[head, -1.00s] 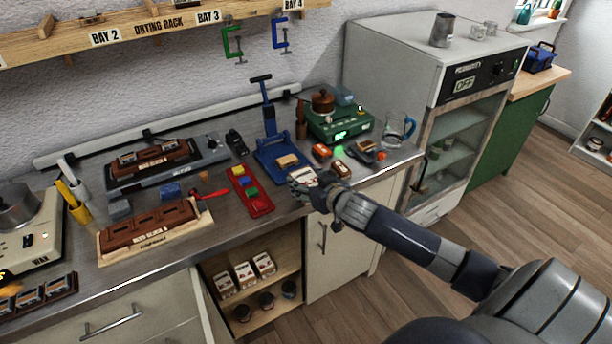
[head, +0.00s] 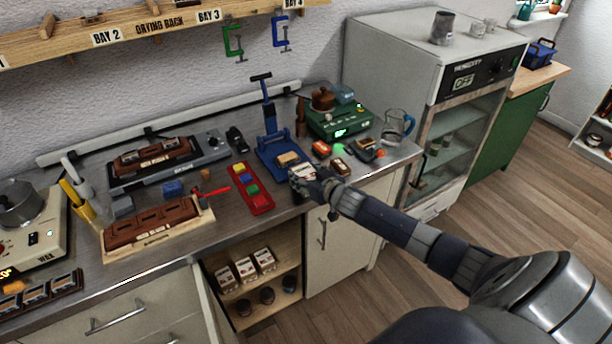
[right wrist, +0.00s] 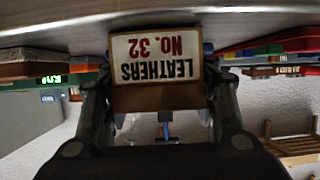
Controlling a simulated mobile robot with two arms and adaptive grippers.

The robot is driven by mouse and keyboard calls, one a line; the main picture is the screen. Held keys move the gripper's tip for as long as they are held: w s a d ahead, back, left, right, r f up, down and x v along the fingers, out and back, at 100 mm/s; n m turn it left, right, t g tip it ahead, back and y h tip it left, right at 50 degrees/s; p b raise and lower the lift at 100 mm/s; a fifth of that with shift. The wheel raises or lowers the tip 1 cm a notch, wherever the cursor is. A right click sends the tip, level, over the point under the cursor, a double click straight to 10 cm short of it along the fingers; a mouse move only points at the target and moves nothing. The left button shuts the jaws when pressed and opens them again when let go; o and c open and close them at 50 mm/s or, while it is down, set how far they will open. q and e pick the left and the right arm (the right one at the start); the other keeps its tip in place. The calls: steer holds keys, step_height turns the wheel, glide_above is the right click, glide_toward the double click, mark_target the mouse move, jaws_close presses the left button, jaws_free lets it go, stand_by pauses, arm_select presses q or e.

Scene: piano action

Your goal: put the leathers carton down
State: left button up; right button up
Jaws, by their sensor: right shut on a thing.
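The leathers carton (right wrist: 156,62) shows in the right wrist view, upside down in the picture, with the label "LEATHERS No. 32" on a white face with brown edges. My right gripper (right wrist: 158,100) is shut on it, one finger on each side. In the head view the carton (head: 303,171) is a small pale box, partly hidden by my right gripper (head: 307,183) at the front edge of the counter. In the wrist view the carton is right by the counter surface; I cannot tell whether it touches. My left gripper is not in view.
The metal counter (head: 225,215) is crowded. A blue press (head: 277,150) stands just behind the gripper, a red tray of coloured blocks (head: 262,203) to its left, and small boxes (head: 340,166) to its right. Similar cartons (head: 245,269) stand on the shelf below.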

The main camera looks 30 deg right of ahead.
steer(key=shift+f, duration=0.2)
steer(key=o, duration=1.1)
steer(key=shift+r, duration=0.1)
steer(key=shift+r, duration=0.15)
steer(key=shift+s+r, duration=0.1)
steer(key=shift+s, duration=0.5)
steer(key=b+v, duration=0.1)
steer(key=v, duration=1)
steer(key=shift+w, duration=0.1)
